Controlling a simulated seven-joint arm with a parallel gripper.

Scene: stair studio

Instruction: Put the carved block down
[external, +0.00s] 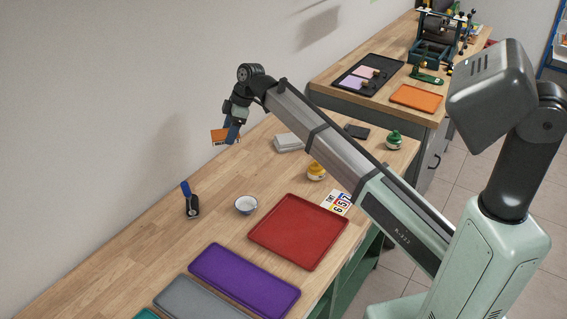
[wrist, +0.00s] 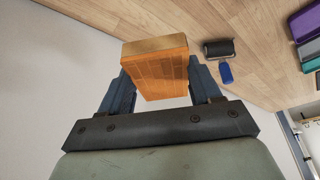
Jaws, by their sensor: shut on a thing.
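The carved block (wrist: 158,70) is orange with a tan-brown side and faint lines on its face. It is between the two blue fingers of my gripper (wrist: 160,88), which is shut on it. In the external view the block (external: 219,136) shows as a small orange piece at my gripper (external: 231,132), beside the wall at the back edge of the wooden table (external: 130,240). It looks held above the table, but the exact height is hard to tell. Part of it is hidden by a finger.
A roller with a blue handle (external: 190,201), a white bowl (external: 245,205), a yellow bottle (external: 316,171) and a white stack (external: 288,143) stand on the table. Red (external: 299,231), purple (external: 244,280) and grey (external: 200,300) trays lie nearer. Bare wood lies between the gripper and the roller.

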